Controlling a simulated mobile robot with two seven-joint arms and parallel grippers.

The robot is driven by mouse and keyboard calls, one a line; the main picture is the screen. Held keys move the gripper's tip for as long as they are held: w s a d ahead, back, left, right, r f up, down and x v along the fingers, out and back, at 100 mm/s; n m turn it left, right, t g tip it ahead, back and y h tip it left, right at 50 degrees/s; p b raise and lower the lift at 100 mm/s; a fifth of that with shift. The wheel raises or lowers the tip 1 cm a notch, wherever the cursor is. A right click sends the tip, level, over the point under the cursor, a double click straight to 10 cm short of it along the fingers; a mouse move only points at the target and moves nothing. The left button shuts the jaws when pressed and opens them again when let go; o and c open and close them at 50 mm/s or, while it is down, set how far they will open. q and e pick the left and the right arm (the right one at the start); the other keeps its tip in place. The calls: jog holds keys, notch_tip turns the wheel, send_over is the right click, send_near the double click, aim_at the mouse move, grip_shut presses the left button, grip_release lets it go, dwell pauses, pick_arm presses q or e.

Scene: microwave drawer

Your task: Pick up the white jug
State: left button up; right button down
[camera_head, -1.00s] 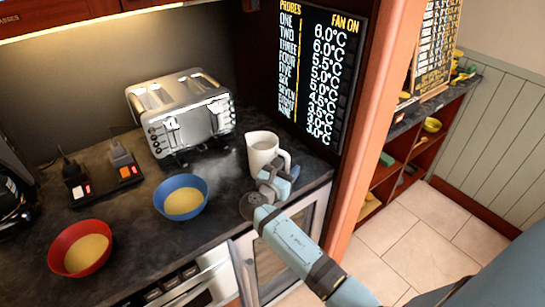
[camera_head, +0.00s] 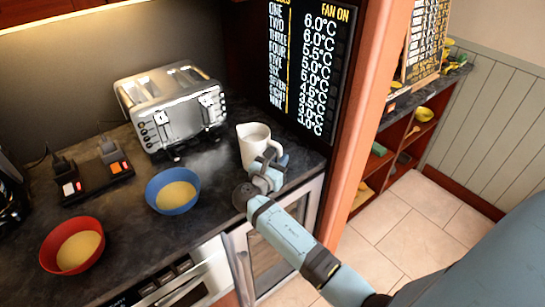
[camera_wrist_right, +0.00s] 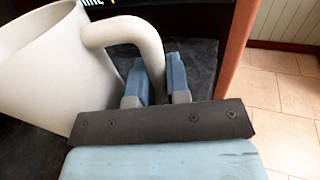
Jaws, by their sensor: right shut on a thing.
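The white jug (camera_head: 252,143) stands at the right end of the dark counter, in front of the display board. It looks slightly tilted in the head view; I cannot tell whether its base touches the counter. My right gripper (camera_head: 270,168) is at the jug's handle side. In the right wrist view the jug (camera_wrist_right: 60,60) fills the left side, and my right gripper (camera_wrist_right: 160,80) is shut on its handle, whose lower part goes between the two blue fingers. My left gripper is not in view.
A silver toaster (camera_head: 172,105) stands left of the jug. A blue bowl (camera_head: 160,202) and a red bowl (camera_head: 55,268) with yellowish contents sit on the counter (camera_head: 120,225). An oven or microwave door (camera_head: 262,265) is below the jug.

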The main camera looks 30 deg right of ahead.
notch_tip(320, 180, up, 20)
dwell(0.5)
dwell(1.1)
